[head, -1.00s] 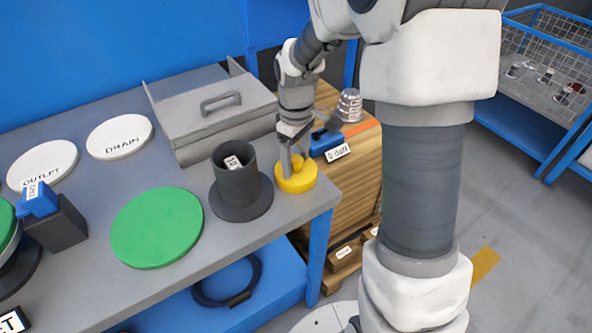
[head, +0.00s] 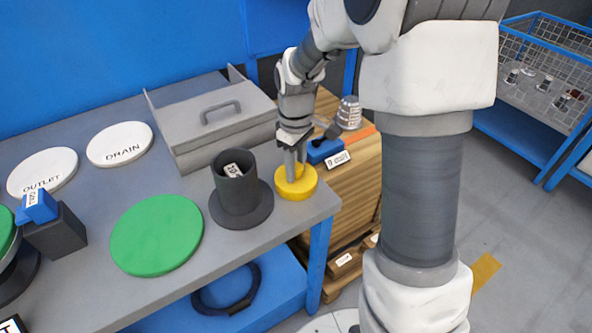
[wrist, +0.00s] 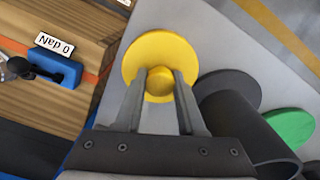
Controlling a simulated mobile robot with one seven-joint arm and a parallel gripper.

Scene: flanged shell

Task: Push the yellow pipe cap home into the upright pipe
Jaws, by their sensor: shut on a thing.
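The yellow pipe cap (head: 296,190) is a round disc with a knob on top, at the front right of the grey table. My gripper (head: 293,174) points down over it, shut on its knob; the wrist view shows the knob of the cap (wrist: 160,48) between the two fingers of my gripper (wrist: 159,78). I cannot tell whether the cap touches the table. The upright pipe (head: 236,186) is dark grey with an open top and a flanged base. It stands just left of the cap, with a small white label inside.
A green disc (head: 157,235) lies left of the pipe. A grey lidded box (head: 222,125) stands behind it. White discs marked OUTLET (head: 42,172) and DRAIN (head: 119,144) lie at the back left. A blue clamp block (head: 322,151) sits on the wooden stand at right.

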